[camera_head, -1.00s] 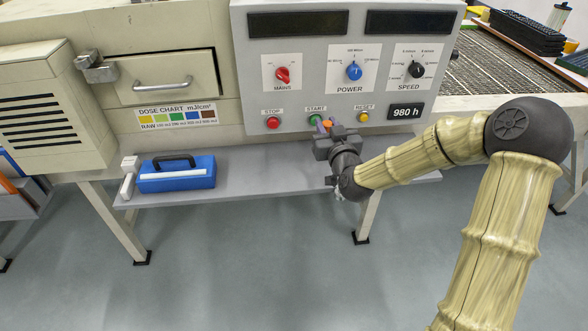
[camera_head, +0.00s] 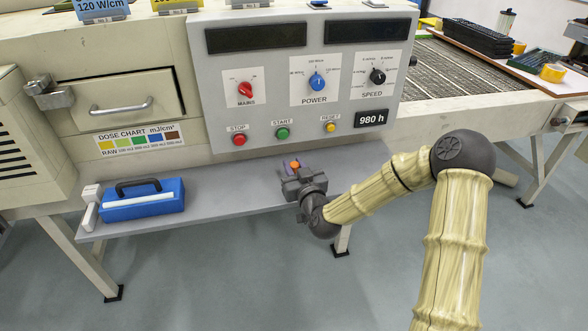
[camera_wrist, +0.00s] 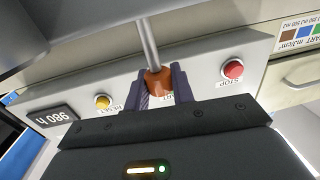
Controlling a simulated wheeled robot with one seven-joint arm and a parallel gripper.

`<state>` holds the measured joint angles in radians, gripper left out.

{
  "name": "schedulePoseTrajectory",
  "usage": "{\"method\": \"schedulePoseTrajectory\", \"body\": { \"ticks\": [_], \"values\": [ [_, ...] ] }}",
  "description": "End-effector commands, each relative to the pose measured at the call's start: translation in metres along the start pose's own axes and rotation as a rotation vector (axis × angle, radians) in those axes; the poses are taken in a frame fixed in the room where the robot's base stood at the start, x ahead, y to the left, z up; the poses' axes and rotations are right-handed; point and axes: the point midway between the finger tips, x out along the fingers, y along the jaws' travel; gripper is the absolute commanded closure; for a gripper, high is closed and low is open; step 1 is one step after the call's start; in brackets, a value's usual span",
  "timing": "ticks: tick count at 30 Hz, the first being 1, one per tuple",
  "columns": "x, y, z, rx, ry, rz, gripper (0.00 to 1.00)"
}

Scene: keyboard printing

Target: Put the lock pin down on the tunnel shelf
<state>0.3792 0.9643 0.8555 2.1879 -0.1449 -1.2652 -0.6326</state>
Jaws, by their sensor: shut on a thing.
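The lock pin has an orange head (camera_wrist: 158,83) and a metal rod (camera_wrist: 148,42), seen in the wrist view. My gripper (camera_wrist: 160,86) is shut on the orange head, with a dark finger on each side. In the head view, my gripper (camera_head: 291,168) is over the right part of the grey tunnel shelf (camera_head: 225,192), below the green START button. The orange head (camera_head: 295,165) shows small between the fingers.
A blue case (camera_head: 143,204) with a black handle and a white block (camera_head: 91,205) stand at the shelf's left end. The control panel (camera_head: 262,106) rises behind the shelf. The shelf between the case and my gripper is bare.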

Motion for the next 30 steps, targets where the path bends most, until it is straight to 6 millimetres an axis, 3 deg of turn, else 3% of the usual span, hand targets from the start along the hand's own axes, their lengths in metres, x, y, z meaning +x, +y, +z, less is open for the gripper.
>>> {"method": "schedulePoseTrajectory", "body": {
  "ticks": [11,12,15,27,30],
  "values": [
    [0.0,0.0,0.004,-0.001,0.002,-0.001,1.0],
    [0.0,0.0,0.004,-0.001,0.001,-0.001,0.72],
    [0.0,0.0,0.003,0.0,0.001,-0.001,0.54],
    [0.0,0.0,-0.002,0.0,0.001,0.0,0.54],
    [-0.01,0.0,0.0,-0.001,0.0,-0.001,0.54]
  ]
}}
